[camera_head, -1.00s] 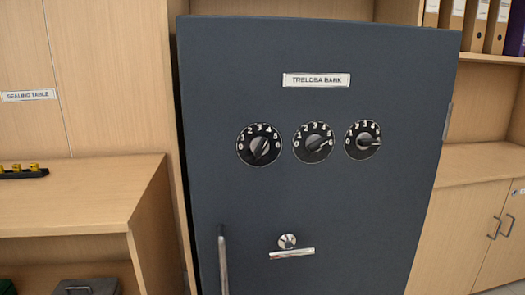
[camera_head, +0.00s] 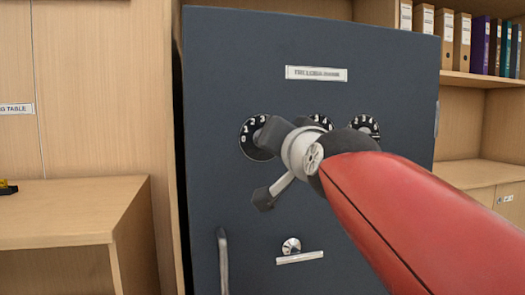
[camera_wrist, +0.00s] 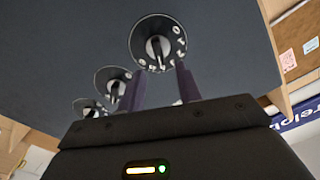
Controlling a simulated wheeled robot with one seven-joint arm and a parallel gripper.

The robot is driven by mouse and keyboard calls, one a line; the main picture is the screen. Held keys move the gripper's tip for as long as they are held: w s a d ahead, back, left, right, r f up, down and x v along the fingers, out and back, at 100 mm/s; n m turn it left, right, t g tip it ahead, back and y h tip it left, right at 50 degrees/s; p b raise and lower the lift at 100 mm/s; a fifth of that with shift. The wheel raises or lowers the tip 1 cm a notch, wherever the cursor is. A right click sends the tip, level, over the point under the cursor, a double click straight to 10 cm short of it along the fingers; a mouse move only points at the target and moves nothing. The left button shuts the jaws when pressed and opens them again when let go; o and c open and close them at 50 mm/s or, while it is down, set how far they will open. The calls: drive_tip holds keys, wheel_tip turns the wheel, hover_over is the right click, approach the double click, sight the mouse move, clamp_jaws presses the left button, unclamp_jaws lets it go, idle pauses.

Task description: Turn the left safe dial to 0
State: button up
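The left safe dial (camera_head: 249,134), black with white numerals and a grey knob, is on the dark safe door (camera_head: 225,80). In the head view my gripper (camera_head: 272,137) covers its right part and its knob. In the wrist view the largest dial (camera_wrist: 157,43) appears to be this one, its knob in plain sight. My gripper (camera_wrist: 158,70) is open there, its two fingers apart and empty, tips by the dial's lower edge. I cannot tell whether they touch it. The dial's reading is unclear.
The middle dial (camera_head: 322,120) is mostly hidden behind my arm, and the right dial (camera_head: 366,123) partly. Below are a door handle (camera_head: 223,260) and a round silver knob (camera_head: 291,246). A wooden table (camera_head: 75,205) stands left. Shelves with binders (camera_head: 445,38) stand right.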

drive_tip(key=p+x, duration=0.1)
drive_tip(key=x, duration=0.6)
drive_tip(key=shift+f, duration=0.1)
clamp_jaws()
